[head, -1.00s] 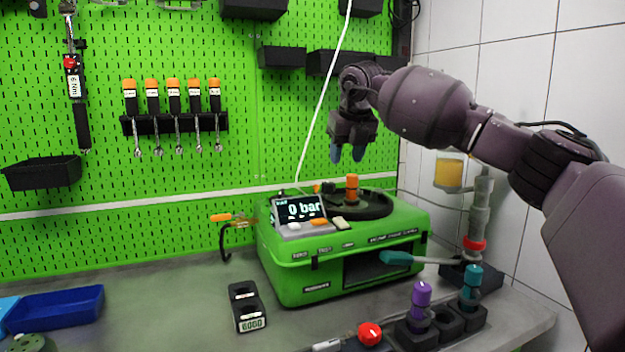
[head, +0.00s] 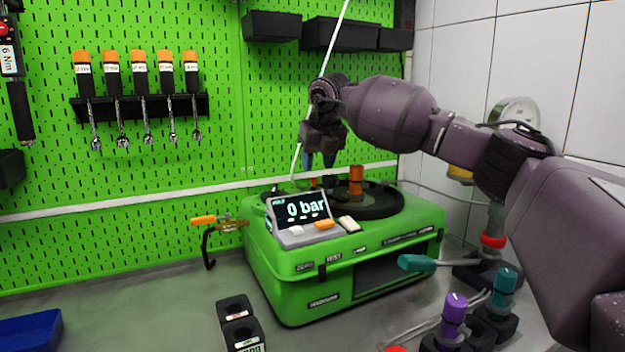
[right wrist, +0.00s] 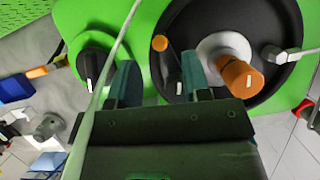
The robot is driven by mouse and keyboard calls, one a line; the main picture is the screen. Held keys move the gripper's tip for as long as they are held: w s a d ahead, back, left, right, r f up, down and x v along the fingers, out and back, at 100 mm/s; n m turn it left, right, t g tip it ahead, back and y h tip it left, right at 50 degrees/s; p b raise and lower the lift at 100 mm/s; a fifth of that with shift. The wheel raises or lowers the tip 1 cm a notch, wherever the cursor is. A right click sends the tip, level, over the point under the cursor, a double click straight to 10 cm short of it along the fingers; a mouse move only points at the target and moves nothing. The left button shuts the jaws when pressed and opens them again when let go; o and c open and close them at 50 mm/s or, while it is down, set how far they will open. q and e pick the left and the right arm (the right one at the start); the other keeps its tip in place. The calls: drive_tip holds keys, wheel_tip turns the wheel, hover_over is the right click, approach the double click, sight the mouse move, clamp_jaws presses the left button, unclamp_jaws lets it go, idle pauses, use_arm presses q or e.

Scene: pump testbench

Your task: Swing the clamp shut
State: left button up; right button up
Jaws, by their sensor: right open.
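The green test bench (head: 300,293) has a round black plate (head: 385,210) on top. An upright orange knob (head: 356,180) stands on the plate; in the right wrist view it is an orange cylinder (right wrist: 240,78) beside a pale metal disc. An orange-handled clamp-like part (head: 205,220) sticks out left of the bench; I cannot tell which part is the clamp. My right gripper (head: 320,161) is open and empty, pointing down above the bench's back, left of the orange knob. Its fingers (right wrist: 160,80) lie between a black knob (right wrist: 92,68) and the metal disc. My left gripper is out of view.
A thin white hose (head: 322,75) hangs down close to my right gripper. The display (head: 300,209) reads 0 bar. A teal handle (head: 418,262) juts from the front right. Purple (head: 454,308) and teal (head: 503,281) capped parts stand in front. A black holder (head: 236,318) is front left.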

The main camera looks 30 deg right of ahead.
sight(314, 178)
drive_tip(key=x, duration=0.3)
drive_tip(key=shift+w+f+b, duration=0.15)
drive_tip(key=shift+f+b, duration=0.2)
drive_tip(key=shift+w+f, duration=0.2)
drive_tip(key=shift+f, duration=0.2)
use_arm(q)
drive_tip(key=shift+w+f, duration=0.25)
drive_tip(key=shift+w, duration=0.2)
use_arm(e)
drive_tip(key=shift+c, duration=0.2)
clamp_jaws()
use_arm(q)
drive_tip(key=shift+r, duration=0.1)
